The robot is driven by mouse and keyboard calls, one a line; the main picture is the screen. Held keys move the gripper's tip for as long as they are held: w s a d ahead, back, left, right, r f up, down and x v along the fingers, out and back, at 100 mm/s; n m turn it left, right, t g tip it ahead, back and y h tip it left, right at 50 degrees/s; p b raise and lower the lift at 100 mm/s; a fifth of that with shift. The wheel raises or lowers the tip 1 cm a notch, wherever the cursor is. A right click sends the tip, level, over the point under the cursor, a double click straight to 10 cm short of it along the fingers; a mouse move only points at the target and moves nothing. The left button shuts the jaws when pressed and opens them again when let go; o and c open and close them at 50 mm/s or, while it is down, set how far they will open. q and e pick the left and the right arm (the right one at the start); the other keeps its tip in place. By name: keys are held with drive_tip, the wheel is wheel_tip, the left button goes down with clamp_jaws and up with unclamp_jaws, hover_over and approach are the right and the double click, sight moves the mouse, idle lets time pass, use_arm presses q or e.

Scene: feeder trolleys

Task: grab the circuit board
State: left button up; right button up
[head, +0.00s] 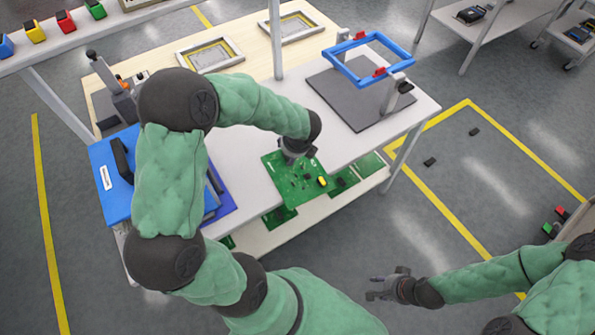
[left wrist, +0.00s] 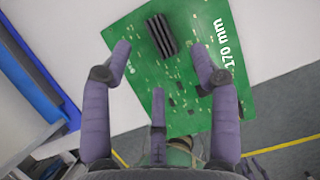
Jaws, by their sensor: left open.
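A green circuit board (head: 291,187) lies at the front edge of the white tabletop, its near part sticking out past the edge. In the left wrist view the board (left wrist: 186,98) carries a black ribbed block and the print "170 mm". My left gripper (head: 298,153) is over the board's far part in the head view. In the left wrist view the left gripper's purple fingers (left wrist: 162,62) are spread, with board visible between them; whether they touch it I cannot tell. My right gripper (head: 375,288) is empty, out over the floor, with its fingers apart.
More green boards (head: 343,180) lie on the shelf below the tabletop. A blue frame (head: 368,58) stands on a fixture over a dark plate (head: 345,95) at the right. A blue box (head: 112,190) is at the left. An upright post (head: 276,40) rises behind the left gripper.

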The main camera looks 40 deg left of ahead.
sight(297, 170)
use_arm(q)
drive_tip(key=b+x, duration=0.2)
drive_tip(key=x, duration=0.3)
drive_tip(key=shift+d, duration=0.1)
drive_tip(key=shift+r, duration=0.1)
clamp_jaws()
